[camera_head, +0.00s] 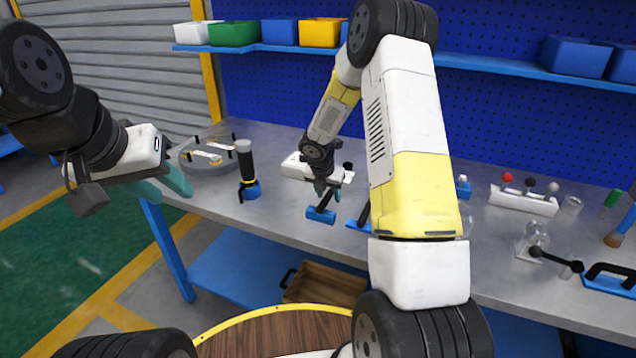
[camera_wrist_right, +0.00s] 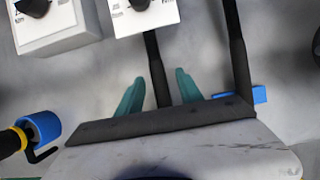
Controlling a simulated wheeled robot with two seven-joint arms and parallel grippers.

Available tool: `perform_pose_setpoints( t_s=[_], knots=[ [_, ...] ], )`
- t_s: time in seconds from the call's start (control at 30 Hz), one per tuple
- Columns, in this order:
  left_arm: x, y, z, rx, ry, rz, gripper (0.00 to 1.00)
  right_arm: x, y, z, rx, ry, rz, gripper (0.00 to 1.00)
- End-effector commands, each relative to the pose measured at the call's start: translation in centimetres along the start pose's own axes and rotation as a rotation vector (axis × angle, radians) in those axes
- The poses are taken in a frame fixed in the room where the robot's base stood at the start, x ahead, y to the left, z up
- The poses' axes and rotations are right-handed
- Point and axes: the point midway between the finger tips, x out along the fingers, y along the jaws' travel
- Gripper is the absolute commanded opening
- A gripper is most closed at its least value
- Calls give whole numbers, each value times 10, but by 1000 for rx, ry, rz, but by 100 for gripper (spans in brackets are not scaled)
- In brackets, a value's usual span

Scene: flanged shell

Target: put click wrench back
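Two black-handled tools with blue holders or ends lie on the bench near my right gripper; I cannot tell which is the click wrench. One (camera_head: 321,215) is just below the gripper, the other (camera_head: 358,224) right of it, partly behind my arm. My right gripper (camera_head: 327,188) is low over the bench. In the right wrist view its teal fingers (camera_wrist_right: 158,95) stand apart, with a black shaft (camera_wrist_right: 154,60) between them and visible gaps. A second black shaft (camera_wrist_right: 237,55) is outside, to the right. My left gripper (camera_head: 163,186) is open and empty at the bench's left.
White dial boxes (camera_wrist_right: 58,22) lie close beyond the right fingers. A round grey fixture (camera_head: 207,158) is at the back left.

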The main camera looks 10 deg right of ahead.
Motion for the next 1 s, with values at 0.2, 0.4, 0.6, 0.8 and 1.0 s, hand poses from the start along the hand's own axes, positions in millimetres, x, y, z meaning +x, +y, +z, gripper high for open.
perform_pose_setpoints(
  t_s=[0.2,0.4,0.6,0.8,1.0],
  knots=[
    [0,0,0,0,0,0,36,-6,0,1,0,-1,1,43],
    [0,0,0,0,0,0,36,-39,0,1,2,-3,3,43],
    [0,0,0,0,0,0,36,-82,0,2,2,-4,3,43],
    [0,0,0,0,0,0,36,-111,0,1,1,-2,1,43],
    [0,0,0,0,0,0,36,-136,-7,1,85,-6,5,43]
  ],
)
